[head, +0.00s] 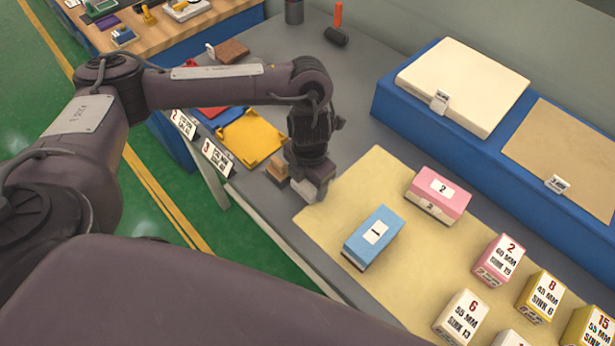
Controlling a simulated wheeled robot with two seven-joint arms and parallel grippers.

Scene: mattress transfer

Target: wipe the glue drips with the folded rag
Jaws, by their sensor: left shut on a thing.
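My left gripper (312,188) points down at the left end of the tan mat (377,165). It is shut on a small pale thing (303,190), mostly hidden by the fingers; this may be the folded rag, but I cannot tell for sure. I cannot make out any glue drips. A blue block marked 1 (365,247) and a pink block marked 2 (428,203) lie on the mat, right of the gripper. My right gripper is not in view.
Several labelled blocks, including a pink one (487,270), crowd the mat's lower right. A blue platform (425,120) bears a cream slab (478,75).

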